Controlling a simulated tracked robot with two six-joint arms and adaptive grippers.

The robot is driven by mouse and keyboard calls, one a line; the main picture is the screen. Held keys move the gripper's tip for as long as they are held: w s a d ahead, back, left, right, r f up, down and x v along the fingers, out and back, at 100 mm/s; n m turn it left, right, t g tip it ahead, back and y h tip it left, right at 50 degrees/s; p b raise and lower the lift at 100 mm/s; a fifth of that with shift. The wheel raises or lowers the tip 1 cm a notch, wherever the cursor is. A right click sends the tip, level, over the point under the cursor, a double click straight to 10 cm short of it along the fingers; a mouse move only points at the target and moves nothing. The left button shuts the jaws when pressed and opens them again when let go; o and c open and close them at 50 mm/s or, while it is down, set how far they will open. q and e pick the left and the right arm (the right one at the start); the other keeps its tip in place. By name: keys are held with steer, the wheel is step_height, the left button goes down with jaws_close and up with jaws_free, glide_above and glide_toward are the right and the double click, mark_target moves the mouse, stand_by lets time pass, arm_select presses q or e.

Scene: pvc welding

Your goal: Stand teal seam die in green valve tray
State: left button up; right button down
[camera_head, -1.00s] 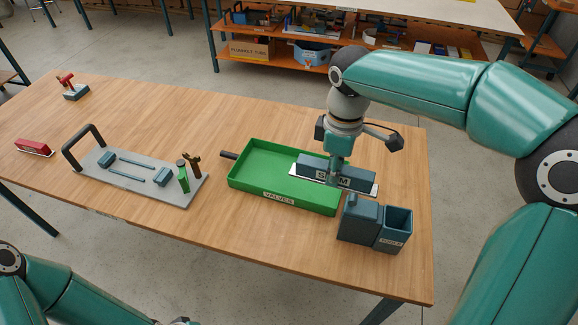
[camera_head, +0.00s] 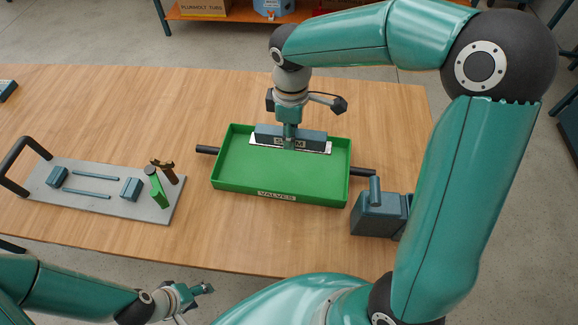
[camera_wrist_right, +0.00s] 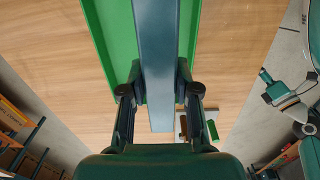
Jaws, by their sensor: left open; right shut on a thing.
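The teal seam die (camera_head: 308,138), a long blue-grey bar lettered SEAM with a pale lower edge, is held level over the back of the green valve tray (camera_head: 235,178). My right gripper (camera_head: 290,143) is shut on the die near its middle. In the right wrist view the die (camera_wrist_right: 157,50) runs between the fingers, with green tray wall (camera_wrist_right: 100,25) beyond it. I cannot tell whether the die touches the tray floor. My left gripper (camera_head: 196,292) is open and empty, low in front of the table.
A grey board (camera_head: 105,190) with a black handle, small blue blocks and a green tool (camera_head: 157,188) lies left of the tray. A blue-grey holder (camera_head: 378,215) stands right of the tray. The front of the tray floor is clear.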

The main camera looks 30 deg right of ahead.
mark_target(292, 177)
steer(key=f, duration=1.5)
steer(key=shift+d+f, duration=0.25)
steer(key=shift+s+f, duration=0.1)
steer(key=c, duration=0.8)
jaws_free()
steer(key=shift+c, duration=0.2)
step_height(292, 177, up, 12)
steer(key=shift+r, duration=0.1)
